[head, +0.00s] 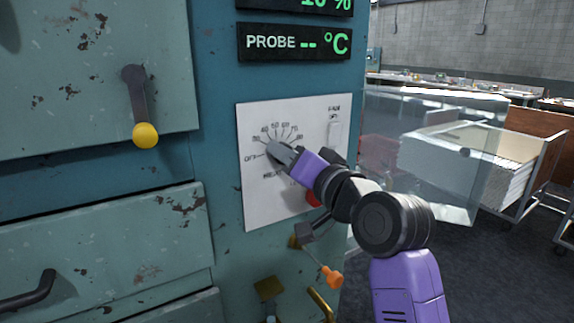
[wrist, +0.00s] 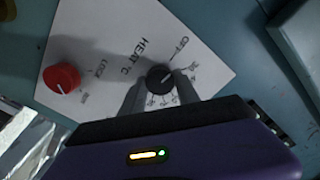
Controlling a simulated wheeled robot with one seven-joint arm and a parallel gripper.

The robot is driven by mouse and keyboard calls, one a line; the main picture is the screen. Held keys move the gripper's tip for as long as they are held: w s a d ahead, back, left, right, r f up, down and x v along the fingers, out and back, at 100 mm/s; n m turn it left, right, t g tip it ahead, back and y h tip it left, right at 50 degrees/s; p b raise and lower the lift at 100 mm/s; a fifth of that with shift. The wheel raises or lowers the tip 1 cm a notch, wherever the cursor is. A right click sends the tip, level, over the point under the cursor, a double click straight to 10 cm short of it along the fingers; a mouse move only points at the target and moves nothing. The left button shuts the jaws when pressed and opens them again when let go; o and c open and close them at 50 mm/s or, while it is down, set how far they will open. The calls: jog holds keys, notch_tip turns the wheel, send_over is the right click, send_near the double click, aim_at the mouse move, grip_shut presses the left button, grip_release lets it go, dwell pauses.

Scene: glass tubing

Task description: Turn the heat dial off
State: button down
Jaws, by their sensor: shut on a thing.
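The heat dial (wrist: 160,77) is a round black knob on a white panel (wrist: 95,35) with OFF printed at one end of its scale. In the wrist view my gripper (wrist: 161,88) has one grey finger on each side of the dial and is shut on it. The dial's pointer is too small to read surely. In the head view my gripper (head: 279,151) reaches the panel (head: 262,205) from the right, just right of the OFF label. There the fingers hide the dial.
A red knob (wrist: 62,78) marked LOCK sits on the same panel. Below the panel are an orange-handled lever (head: 331,276) and brass fittings. A yellow-knobbed lever (head: 145,134) hangs on the left door. A glass-sided cart (head: 430,165) stands at the right.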

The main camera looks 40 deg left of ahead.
jog(key=shift+f+n+b, duration=0.25)
jog(key=shift+n+b, duration=0.25)
jog(key=shift+n, duration=0.5)
jog(key=c, duration=0.9)
grip_release()
jog(key=shift+r, duration=0.15)
jog(key=shift+d, duration=0.15)
jog(key=v, duration=0.7)
jog(key=shift+d+b, duration=0.3)
jog(key=shift+s, duration=0.15)
